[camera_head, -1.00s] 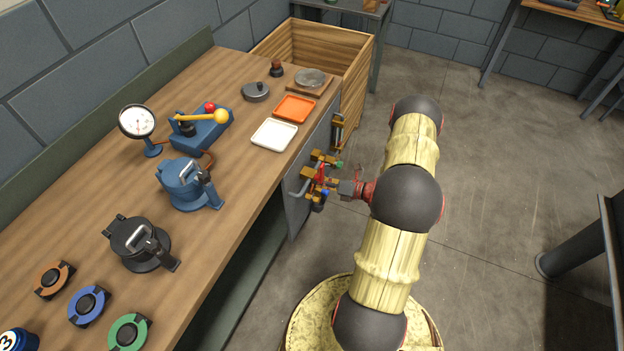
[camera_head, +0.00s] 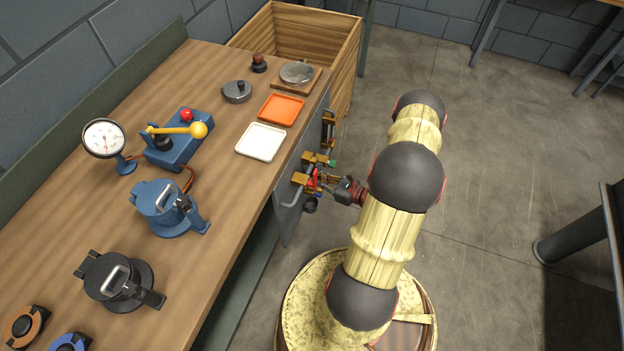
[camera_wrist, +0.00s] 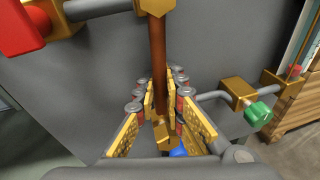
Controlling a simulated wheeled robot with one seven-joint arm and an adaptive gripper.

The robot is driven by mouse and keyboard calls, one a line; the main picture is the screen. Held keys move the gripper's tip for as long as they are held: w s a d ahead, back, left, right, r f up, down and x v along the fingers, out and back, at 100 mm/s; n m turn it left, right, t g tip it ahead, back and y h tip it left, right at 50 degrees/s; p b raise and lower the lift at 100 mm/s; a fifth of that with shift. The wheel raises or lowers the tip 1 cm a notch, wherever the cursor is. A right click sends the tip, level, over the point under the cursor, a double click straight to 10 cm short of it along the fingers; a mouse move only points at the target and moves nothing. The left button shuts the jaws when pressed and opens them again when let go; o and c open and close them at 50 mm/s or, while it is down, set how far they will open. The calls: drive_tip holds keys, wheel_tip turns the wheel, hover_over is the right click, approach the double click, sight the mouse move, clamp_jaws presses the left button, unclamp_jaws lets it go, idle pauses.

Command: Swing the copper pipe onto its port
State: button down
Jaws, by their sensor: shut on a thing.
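The copper pipe (camera_wrist: 158,60) runs up and down the middle of the wrist view. A brass nut (camera_wrist: 155,5) is at its top and a brass fitting (camera_wrist: 163,138) is at its lower end. My gripper (camera_wrist: 162,108) is shut on the pipe near that lower end, with yellow pads on both sides. In the head view my gripper (camera_head: 338,189) is at the fittings on the grey panel (camera_head: 287,218). The pipe is too small to make out there. Whether the pipe's end sits on a port cannot be told.
A red-handled valve (camera_wrist: 18,27) is at upper left and a green-capped brass fitting (camera_wrist: 250,105) is at right on the panel. A wooden crate (camera_head: 345,60) stands behind.

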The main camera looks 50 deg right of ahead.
drive_tip(key=shift+w+d+n, duration=0.15)
drive_tip(key=shift+d+n, duration=0.25)
drive_tip(key=shift+d, duration=0.05)
idle(0.3)
drive_tip(key=c, duration=2.1)
unclamp_jaws()
drive_tip(key=shift+d, duration=0.1)
drive_tip(key=shift+c, duration=0.2)
drive_tip(key=v, duration=1.2)
drive_tip(key=shift+f, duration=0.1)
